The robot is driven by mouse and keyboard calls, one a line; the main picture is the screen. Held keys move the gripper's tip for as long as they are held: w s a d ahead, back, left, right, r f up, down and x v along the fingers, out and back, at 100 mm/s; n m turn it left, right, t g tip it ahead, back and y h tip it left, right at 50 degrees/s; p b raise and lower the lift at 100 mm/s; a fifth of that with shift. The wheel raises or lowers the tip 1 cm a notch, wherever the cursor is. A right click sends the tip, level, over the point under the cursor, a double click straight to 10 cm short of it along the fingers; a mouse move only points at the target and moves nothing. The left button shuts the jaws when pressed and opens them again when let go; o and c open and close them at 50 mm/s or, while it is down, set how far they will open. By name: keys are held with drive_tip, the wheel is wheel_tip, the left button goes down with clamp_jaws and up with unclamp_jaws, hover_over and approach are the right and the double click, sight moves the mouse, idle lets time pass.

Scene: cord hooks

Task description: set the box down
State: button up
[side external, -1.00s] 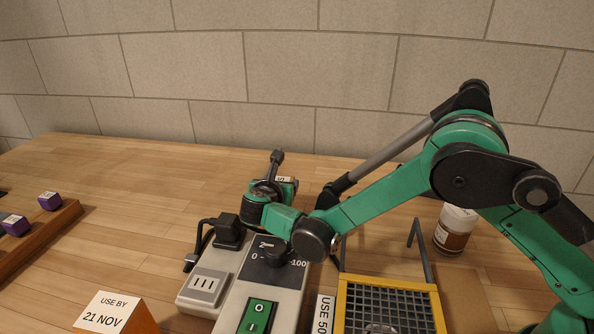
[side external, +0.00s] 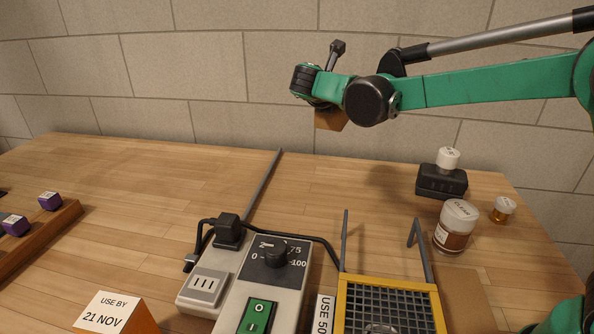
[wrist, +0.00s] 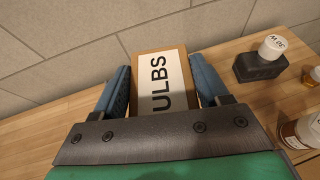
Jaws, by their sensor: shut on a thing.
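The box (wrist: 150,66) is brown cardboard with a white label reading "ULBS". In the wrist view it sits between the two blue fingers of my gripper (wrist: 160,90), which is shut on it. In the side external view my gripper (side external: 325,108) is raised well above the table, and only a brown corner of the box (side external: 331,120) shows beneath it. The rest of the box is hidden by the gripper and arm there. The wooden table (side external: 150,200) is below.
A dark bottle (side external: 441,181) with a white cap, a brown jar (side external: 456,228) and a small amber jar (side external: 503,209) stand at the right. A power strip with dial (side external: 265,275), a cord and a yellow-framed grid (side external: 390,305) are in front. The back left table is clear.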

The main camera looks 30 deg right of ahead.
drive_tip(key=s+d+m+g+h, duration=0.15)
drive_tip(key=s+d, duration=0.25)
drive_tip(key=d, duration=0.4)
drive_tip(key=shift+m+g, duration=0.25)
drive_tip(key=f, duration=1.5)
drive_tip(key=shift+w+d+f, duration=0.15)
drive_tip(key=shift+w+f, duration=0.05)
drive_tip(key=shift+f, duration=2.35)
drive_tip(key=shift+f, duration=0.1)
drive_tip(key=o, duration=1.4)
drive_tip(key=shift+c, duration=0.2)
